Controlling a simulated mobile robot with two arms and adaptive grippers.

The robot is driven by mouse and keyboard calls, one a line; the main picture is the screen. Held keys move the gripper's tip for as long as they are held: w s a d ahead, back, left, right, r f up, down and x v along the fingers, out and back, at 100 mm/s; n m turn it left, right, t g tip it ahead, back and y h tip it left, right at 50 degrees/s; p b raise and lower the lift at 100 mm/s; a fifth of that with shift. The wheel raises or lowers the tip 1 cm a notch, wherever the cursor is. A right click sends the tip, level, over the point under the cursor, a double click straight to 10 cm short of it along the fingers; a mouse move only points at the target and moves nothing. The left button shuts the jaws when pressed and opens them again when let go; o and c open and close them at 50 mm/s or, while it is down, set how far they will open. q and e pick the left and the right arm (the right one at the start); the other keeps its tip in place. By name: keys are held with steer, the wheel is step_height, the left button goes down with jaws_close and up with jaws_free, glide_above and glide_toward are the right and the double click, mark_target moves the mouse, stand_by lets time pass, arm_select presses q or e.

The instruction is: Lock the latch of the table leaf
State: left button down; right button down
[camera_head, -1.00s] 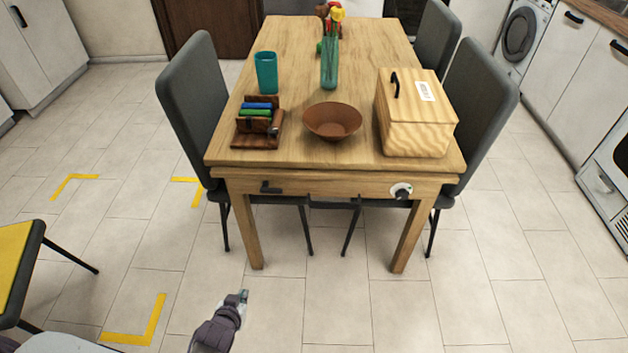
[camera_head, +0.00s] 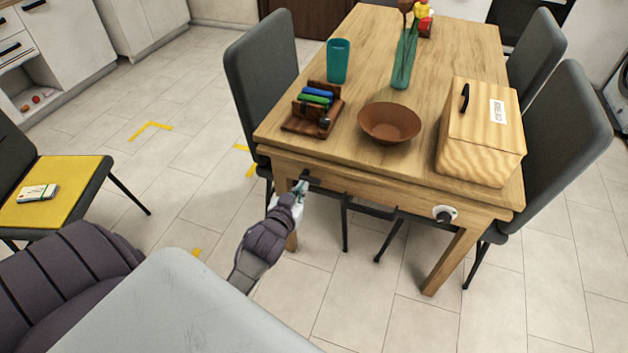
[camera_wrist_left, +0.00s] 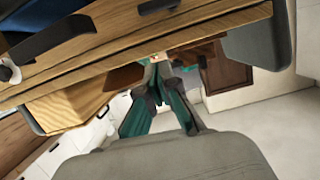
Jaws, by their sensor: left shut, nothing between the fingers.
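The wooden table (camera_head: 445,60) has a small black latch handle (camera_head: 311,180) on the left of its front apron, partly hidden by my left gripper. My left gripper (camera_head: 301,188) is shut and empty, with its tips close to this handle; I cannot tell if they touch. In the left wrist view the shut fingers (camera_wrist_left: 156,68) point at the tilted table edge, and a black handle (camera_wrist_left: 160,6) shows at the top. A round white plate with a dark knob (camera_head: 445,213) sits on the right of the apron. My right gripper is out of view.
The tabletop holds a wooden box (camera_head: 478,145), a brown bowl (camera_head: 390,122), an organizer (camera_head: 312,120), a teal cup (camera_head: 338,60) and a vase (camera_head: 404,65). Grey chairs (camera_head: 262,75) flank the table. A yellow-seated chair (camera_head: 65,190) stands left. Floor in front is clear.

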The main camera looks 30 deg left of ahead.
arm_select(q)
glide_above(311, 178)
steer(key=s+d, duration=0.2)
step_height(311, 178, down, 3)
step_height(311, 178, down, 2)
steer(key=shift+f+b, duration=0.15)
steer(key=shift+b, duration=0.3)
steer(key=shift+f, duration=0.5)
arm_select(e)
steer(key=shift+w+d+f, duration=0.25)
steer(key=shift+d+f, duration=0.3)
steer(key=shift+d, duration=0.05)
arm_select(q)
steer(key=shift+a+f, duration=0.1)
steer(key=shift+f, duration=0.05)
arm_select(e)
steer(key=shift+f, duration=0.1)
